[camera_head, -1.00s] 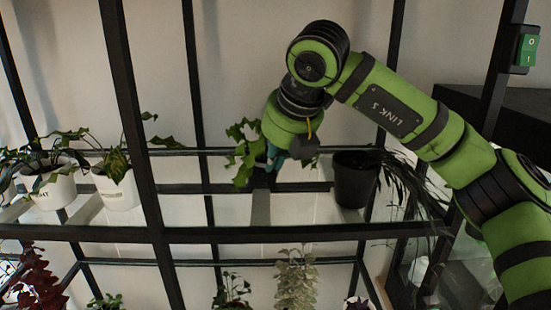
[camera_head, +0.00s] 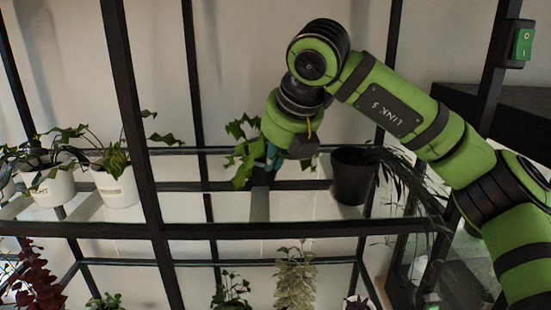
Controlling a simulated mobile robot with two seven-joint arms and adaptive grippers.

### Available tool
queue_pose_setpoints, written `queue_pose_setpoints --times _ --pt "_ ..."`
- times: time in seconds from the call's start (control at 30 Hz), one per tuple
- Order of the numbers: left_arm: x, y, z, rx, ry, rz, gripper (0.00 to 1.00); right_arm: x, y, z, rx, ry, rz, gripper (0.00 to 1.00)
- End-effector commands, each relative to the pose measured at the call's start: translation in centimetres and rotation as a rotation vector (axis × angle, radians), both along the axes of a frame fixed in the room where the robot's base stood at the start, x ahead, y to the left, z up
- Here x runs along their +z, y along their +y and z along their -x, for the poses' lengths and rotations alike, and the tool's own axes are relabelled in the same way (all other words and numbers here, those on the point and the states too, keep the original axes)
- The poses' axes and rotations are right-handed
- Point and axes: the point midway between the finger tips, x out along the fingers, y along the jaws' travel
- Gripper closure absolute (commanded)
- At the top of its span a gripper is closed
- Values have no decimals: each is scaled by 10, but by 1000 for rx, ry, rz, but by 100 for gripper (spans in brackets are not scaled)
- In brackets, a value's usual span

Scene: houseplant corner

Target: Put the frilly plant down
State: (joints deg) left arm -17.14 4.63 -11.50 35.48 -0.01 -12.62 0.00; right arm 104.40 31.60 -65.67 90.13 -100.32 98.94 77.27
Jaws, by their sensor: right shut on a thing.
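The frilly plant (camera_head: 243,152), with green wavy leaves, shows in the head view behind and left of my right gripper (camera_head: 270,160). My right gripper is shut on the plant, above the upper glass shelf (camera_head: 290,207). The wrist and gripper body hide much of the hold. I see no pot under the leaves, and I cannot tell whether the plant touches the shelf. My left gripper is out of view.
White pots (camera_head: 117,186) with leafy plants stand at the left of the upper shelf. A black pot (camera_head: 351,177) with trailing dark leaves stands right of my gripper. Black frame posts (camera_head: 130,110) cross in front. Several plants, including a pale one (camera_head: 296,280), stand lower.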

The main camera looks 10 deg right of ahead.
Motion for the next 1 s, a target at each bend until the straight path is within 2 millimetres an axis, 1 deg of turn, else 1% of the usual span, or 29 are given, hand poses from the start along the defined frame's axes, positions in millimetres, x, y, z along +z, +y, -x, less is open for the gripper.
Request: queue_pose_setpoints --times 0.03,0.5,0.53,0.57,0.6,1.0 --pt "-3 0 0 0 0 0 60 -13 0 1 2 27 12 100" --pt "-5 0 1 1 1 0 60 -15 0 1 1 27 11 100" --pt "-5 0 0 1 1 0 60 -15 0 1 1 27 11 85" --pt "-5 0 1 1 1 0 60 -15 0 1 0 27 12 73" --pt "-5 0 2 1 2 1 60 -15 0 1 1 27 11 66" --pt "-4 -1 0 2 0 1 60 -10 0 0 0 16 7 66"
